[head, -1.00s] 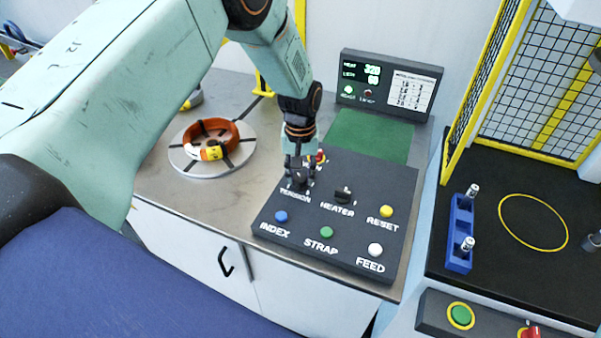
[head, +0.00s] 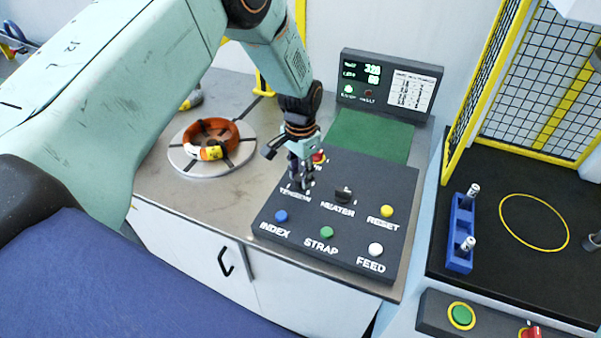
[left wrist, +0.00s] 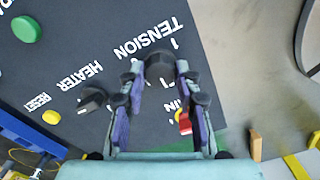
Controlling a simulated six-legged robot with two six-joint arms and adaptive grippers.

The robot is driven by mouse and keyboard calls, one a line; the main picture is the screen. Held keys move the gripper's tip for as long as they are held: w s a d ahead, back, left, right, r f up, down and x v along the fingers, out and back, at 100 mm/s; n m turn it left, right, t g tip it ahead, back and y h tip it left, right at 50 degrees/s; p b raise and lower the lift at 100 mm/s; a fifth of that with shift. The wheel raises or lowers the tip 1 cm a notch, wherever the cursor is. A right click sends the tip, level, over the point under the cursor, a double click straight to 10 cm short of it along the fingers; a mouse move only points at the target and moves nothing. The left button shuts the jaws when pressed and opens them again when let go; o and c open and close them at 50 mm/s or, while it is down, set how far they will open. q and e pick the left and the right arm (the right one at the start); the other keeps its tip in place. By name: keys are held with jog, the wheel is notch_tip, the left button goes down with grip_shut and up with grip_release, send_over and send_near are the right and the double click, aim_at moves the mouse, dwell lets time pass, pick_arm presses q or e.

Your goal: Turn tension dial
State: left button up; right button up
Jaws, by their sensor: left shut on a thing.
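The tension dial (left wrist: 159,66) is a dark round knob beside the white TENSION label, seen in the left wrist view between my fingertips. In the head view it is largely hidden by my left gripper (head: 299,181), which points down onto the upper left of the black control panel (head: 345,245). My left gripper (left wrist: 158,78) is shut on the tension dial, one finger on each side. The heater knob (head: 344,194) is a dark knob to the right of it. My right gripper is not in view.
Coloured buttons, including a blue one (head: 281,216), line the panel. A red part (left wrist: 184,123) is close to a left finger. A display box (head: 388,84) stands behind. An orange coil (head: 226,135) lies on a round turntable (head: 183,160) at left.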

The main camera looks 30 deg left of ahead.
aim_at(300, 177)
pick_arm(q)
jog(key=shift+w+r+m, duration=0.25)
jog(key=shift+w+m, duration=0.05)
jog(key=shift+m, duration=0.1)
jog(key=o, duration=1.1)
jog(key=shift+s+f, duration=0.15)
jog(key=shift+s, duration=0.1)
jog(key=shift+o, duration=0.2)
notch_tip(300, 177, up, 12)
jog(key=shift+s, duration=0.1)
